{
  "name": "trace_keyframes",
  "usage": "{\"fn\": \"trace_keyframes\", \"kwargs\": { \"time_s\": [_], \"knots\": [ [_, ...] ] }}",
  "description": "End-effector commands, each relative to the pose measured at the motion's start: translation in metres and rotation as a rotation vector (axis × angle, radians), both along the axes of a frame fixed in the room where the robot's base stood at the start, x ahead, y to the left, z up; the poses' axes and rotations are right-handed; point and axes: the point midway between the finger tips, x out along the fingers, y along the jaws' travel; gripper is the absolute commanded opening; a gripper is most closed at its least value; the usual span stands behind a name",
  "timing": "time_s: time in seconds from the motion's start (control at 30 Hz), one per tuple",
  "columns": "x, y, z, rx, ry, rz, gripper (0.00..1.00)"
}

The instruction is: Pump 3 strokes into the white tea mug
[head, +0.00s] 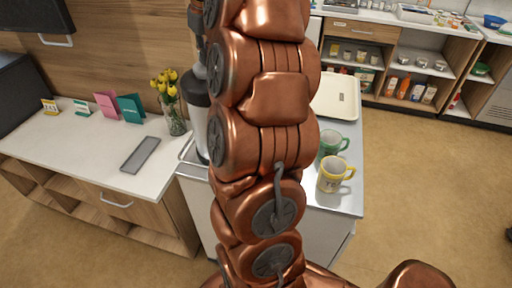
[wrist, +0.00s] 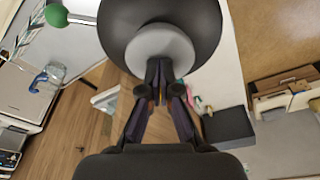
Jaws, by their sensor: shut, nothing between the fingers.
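The pump dispenser (head: 196,92), with a dark top and pale body, stands on the trolley, partly hidden behind my arm in the head view. In the wrist view its dark round top (wrist: 112,22) has a grey disc (wrist: 160,42) in the middle. My gripper (wrist: 159,68) is shut and empty, its fingertips at the disc's edge; I cannot tell whether they touch it. A yellow mug with a pale band (head: 333,177) and a green mug (head: 331,145) stand at the trolley's right. No plainly white mug shows; my arm hides part of the trolley top.
A cream tray (head: 338,95) lies behind the mugs on the trolley (head: 343,201). On the left counter (head: 75,140) are a vase with yellow flowers (head: 172,108), a grey flat tray (head: 141,155) and several cards. Stocked shelves stand at the back right. Open floor lies right of the trolley.

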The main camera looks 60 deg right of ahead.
Motion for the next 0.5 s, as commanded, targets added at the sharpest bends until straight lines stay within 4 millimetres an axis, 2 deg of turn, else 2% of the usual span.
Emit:
{"fn": "trace_keyframes", "kwargs": {
  "time_s": [0.3,0.5],
  "knots": [
    [0.0000,0.0002,-0.0116,0.002,0.003,0.000,0.00],
    [-0.0001,0.0002,-0.0106,0.003,0.003,0.000,0.00]
  ]
}}
